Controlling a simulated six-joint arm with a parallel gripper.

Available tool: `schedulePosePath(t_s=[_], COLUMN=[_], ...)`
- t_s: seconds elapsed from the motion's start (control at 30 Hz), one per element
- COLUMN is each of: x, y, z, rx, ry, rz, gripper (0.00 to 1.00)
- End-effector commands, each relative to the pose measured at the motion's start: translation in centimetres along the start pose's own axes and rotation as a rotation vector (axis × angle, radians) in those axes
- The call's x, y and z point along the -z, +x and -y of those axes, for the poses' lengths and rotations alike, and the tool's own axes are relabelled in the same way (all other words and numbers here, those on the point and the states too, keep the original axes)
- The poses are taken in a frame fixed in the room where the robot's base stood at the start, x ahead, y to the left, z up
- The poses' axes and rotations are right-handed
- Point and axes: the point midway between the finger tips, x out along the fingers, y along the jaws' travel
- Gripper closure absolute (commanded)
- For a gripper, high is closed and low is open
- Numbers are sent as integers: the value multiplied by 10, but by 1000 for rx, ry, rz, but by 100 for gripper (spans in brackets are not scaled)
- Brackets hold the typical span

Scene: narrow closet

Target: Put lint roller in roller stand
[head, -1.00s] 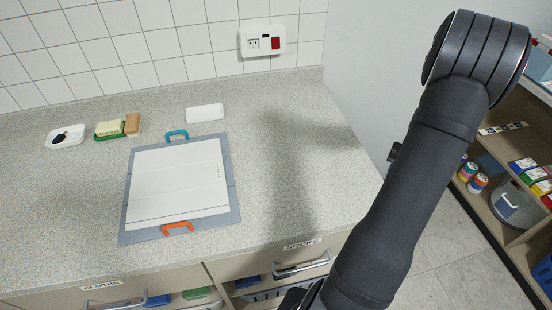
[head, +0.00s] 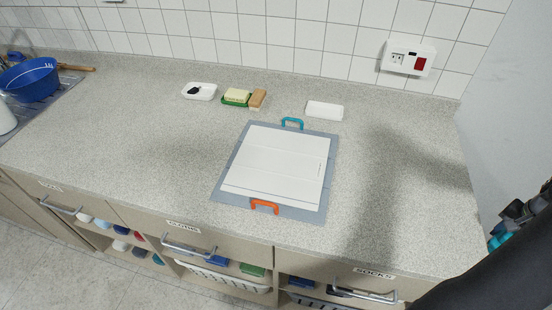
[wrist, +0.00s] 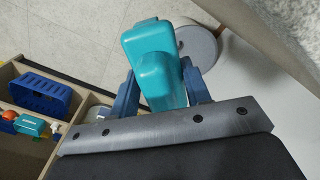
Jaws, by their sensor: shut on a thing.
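My gripper (wrist: 161,75) is shut on a teal block-like handle, which I take to be the lint roller (wrist: 150,48), with a blue finger on each side. A pale round roll (wrist: 197,46) shows just behind the handle; I cannot tell for sure that it belongs to it. In the head view my gripper (head: 520,212) is at the right edge, off the counter's right end, with a bit of the teal lint roller (head: 498,240) below it. I cannot make out a roller stand in either view.
The counter (head: 400,190) holds a folding board (head: 230,198), a white dish (head: 210,93), a green tray (head: 228,101) with a sponge and brush, and a white block (head: 324,110). A shelf with a blue basket (wrist: 40,92) shows in the wrist view.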

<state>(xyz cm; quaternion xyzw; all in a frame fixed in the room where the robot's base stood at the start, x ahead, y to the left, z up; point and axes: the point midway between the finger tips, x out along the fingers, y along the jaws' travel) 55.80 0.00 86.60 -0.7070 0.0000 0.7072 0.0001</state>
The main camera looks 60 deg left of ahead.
Motion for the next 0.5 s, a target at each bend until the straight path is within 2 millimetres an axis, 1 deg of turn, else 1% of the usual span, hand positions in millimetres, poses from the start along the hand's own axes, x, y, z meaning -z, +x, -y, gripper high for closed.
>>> schedulePosePath(t_s=[0.07,0.17,0.27,0.37,0.4,0.5], x=[2,13,32,54,63,80], y=[-2,-8,-22,-43,-52,-74], z=[3,16,42,77,91,124], rx=[0,0,0,0,0,0], ry=[-7,-38,-100,-183,-217,-299], rz=[-1,-3,-6,-6,-6,-6], gripper=[78,78,78,78,78,78])
